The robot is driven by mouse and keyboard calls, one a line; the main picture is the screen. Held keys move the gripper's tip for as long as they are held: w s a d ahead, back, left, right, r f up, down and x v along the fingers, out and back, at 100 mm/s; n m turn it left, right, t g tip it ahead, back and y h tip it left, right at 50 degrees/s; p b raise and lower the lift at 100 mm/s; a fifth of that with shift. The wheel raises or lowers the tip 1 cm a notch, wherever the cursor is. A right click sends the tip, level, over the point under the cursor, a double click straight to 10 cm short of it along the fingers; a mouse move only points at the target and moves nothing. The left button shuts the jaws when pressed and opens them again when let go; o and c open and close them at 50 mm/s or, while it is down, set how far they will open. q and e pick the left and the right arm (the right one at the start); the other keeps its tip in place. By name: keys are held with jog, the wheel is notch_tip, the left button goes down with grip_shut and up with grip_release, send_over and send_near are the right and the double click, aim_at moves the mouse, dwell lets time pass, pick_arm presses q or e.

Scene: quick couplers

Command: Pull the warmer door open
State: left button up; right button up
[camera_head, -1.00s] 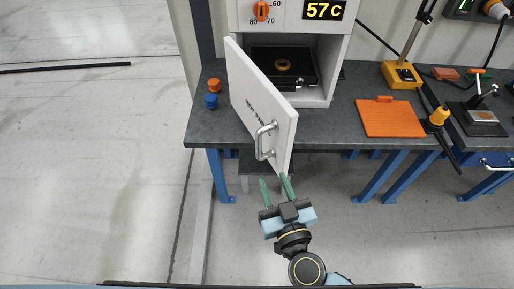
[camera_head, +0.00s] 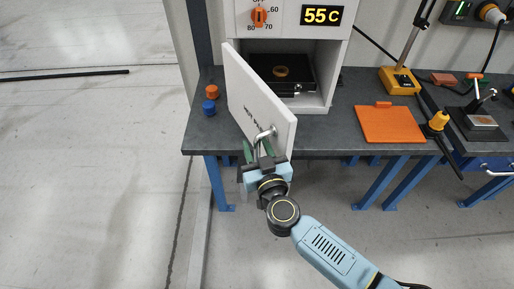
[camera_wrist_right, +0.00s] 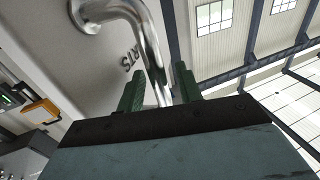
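The white warmer door (camera_head: 255,98) stands swung out from the warmer (camera_head: 331,72), whose lit inside shows. A silver bar handle (camera_head: 262,134) is on the door's outer face near its free edge. My right gripper (camera_head: 257,149) is at the handle, its green fingers pointing towards the door. In the right wrist view the handle (camera_wrist_right: 150,40) runs down between the two fingers, with a finger on each side. The fingers look apart, with small gaps beside the bar. The handle's lower part is hidden by the gripper. My left gripper is not in view.
Inside the warmer a ring (camera_head: 281,72) lies on a dark plate. The warmer stands on a grey bench (camera_head: 335,134). Orange (camera_head: 212,91) and blue (camera_head: 209,107) caps sit left of the door. An orange board (camera_head: 390,124) lies to the right.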

jog(key=shift+c, duration=0.3)
grip_shut()
